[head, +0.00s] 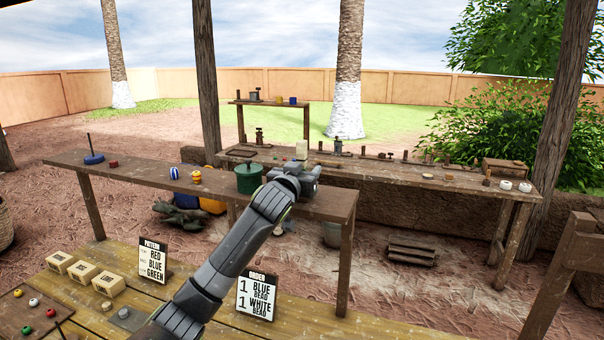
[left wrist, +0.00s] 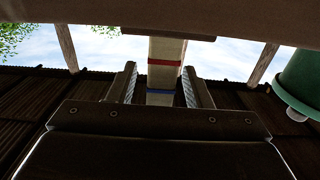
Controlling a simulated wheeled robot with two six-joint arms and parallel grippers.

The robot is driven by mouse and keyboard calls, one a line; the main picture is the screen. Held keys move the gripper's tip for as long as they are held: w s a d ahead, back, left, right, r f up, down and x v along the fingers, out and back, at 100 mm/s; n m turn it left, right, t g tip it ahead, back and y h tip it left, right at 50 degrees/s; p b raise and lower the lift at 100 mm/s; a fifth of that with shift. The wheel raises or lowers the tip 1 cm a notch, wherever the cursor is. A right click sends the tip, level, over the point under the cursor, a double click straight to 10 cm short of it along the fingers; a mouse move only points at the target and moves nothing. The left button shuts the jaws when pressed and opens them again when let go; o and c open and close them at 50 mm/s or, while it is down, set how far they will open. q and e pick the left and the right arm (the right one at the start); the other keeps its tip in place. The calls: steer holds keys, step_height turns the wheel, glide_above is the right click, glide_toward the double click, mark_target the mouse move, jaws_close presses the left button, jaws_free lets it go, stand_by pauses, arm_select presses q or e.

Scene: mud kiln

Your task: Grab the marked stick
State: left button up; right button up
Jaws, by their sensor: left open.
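The marked stick (left wrist: 166,48) is a pale, upright, flat-sided stick with a red band and a blue band, seen in the left wrist view. Its pale top (head: 302,149) shows in the head view above my left gripper, and its lower part is hidden there. My left gripper (head: 306,172) is at the right part of the long middle bench (head: 130,165). In the left wrist view the jaws (left wrist: 160,72) are open, with one finger on each side of the stick and gaps visible. My right gripper is not in view.
A green lidded pot (head: 249,180) stands close to the left of my gripper; it also shows in the left wrist view (left wrist: 302,80). Striped beads (head: 195,177) lie farther left on the bench. Sign cards (head: 257,297) stand on the front table. Another bench (head: 400,172) is behind.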

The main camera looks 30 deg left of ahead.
arm_select(q)
steer(key=shift+w, duration=0.1)
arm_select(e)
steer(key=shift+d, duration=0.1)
arm_select(q)
jaws_close()
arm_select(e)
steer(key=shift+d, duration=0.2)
arm_select(q)
steer(key=shift+r, duration=0.1)
